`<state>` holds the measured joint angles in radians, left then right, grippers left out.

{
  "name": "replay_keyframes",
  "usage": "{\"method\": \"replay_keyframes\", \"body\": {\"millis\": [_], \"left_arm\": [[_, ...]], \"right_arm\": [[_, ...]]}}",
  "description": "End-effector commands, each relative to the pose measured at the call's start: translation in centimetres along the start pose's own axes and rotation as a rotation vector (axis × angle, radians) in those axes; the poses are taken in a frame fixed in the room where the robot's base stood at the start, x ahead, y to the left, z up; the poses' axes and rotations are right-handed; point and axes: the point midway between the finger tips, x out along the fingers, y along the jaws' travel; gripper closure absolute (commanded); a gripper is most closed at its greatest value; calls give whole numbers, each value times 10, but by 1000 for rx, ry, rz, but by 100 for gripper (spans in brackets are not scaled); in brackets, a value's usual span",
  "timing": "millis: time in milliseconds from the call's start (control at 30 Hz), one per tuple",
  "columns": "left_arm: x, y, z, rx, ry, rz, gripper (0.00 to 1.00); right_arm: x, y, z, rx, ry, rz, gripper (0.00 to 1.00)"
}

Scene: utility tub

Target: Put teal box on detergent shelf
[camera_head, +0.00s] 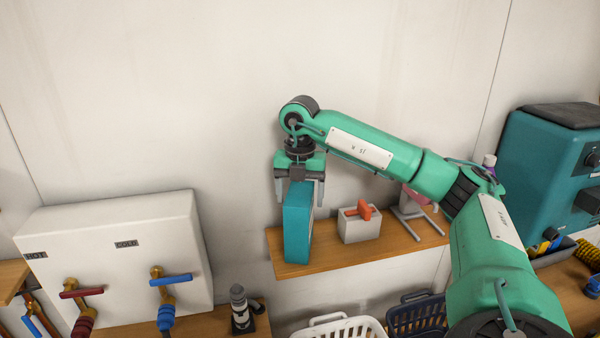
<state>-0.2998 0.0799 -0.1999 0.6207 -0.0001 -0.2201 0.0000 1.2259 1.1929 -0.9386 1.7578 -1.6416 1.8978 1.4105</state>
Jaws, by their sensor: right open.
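The teal box (297,232) stands upright on the left end of the wooden detergent shelf (345,256). My right gripper (299,190) points down over the top of the box. Its fingers are open, one on each side of the box's upper part. Whether a finger still touches the box I cannot tell. The box's bottom appears to rest on the shelf board. My left gripper is not in view.
On the shelf, right of the box, are a grey container with an orange-red item (360,222) and a grey stand (411,222). White (340,328) and dark blue (417,315) baskets sit below. A white hot/cold tap panel (120,262) is left; a teal machine (545,165) is right.

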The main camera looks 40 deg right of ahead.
Motion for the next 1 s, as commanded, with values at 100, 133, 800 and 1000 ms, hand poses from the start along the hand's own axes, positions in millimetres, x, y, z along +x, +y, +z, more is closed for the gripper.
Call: {"method": "replay_keyframes", "body": {"millis": [100,133,800,1000], "left_arm": [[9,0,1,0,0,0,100],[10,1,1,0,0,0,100],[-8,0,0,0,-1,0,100],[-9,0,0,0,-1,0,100]], "right_arm": [[-23,1,0,-1,-3,5,26],[-28,1,0,-1,-2,6,26],[-101,0,0,-1,0,1,26],[-104,0,0,-1,0,1,26]]}}
